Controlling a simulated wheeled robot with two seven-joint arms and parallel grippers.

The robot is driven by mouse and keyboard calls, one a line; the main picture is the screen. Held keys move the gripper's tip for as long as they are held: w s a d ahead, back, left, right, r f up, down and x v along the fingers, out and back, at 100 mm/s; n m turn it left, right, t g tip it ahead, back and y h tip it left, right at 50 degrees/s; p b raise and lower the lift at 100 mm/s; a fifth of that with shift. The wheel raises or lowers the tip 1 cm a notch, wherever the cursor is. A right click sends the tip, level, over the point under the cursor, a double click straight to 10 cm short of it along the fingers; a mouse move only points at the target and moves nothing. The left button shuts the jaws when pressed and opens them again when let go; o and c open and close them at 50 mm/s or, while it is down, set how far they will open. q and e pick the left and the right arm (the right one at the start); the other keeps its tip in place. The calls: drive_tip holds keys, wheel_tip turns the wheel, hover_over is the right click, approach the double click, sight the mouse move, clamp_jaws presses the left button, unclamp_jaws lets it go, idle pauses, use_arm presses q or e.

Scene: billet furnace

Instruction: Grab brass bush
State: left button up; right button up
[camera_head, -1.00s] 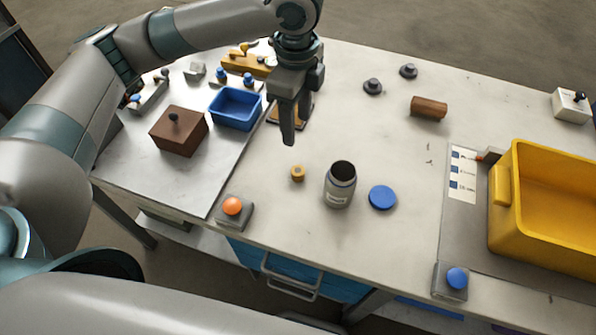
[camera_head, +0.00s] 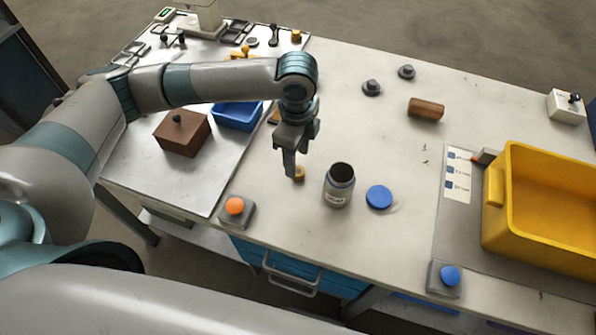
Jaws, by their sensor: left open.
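The brass bush (camera_head: 300,174) is a small brass-coloured ring standing on the pale table top, left of the open grey jar. My left gripper (camera_head: 293,170) points down right at the bush, with its fingers open. A finger hides the left part of the bush. I cannot tell whether the fingers are around it or just above and in front of it. My right gripper is not in view.
A grey jar (camera_head: 339,186) stands close to the right of the bush, with a blue lid (camera_head: 379,197) beside it. An orange button box (camera_head: 236,209) is at the front edge. A blue bin (camera_head: 237,118), brown box (camera_head: 182,134) and yellow crate (camera_head: 495,185) stand farther off.

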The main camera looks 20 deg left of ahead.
sight(298, 171)
use_arm(q)
drive_tip(key=shift+f+p, duration=0.4)
drive_tip(key=shift+f, duration=0.05)
wheel_tip(298, 171, down, 3)
drive_tip(key=shift+w+d+p, duration=0.1)
drive_tip(key=shift+p, duration=0.65)
drive_tip(key=shift+f, duration=0.65)
clamp_jaws()
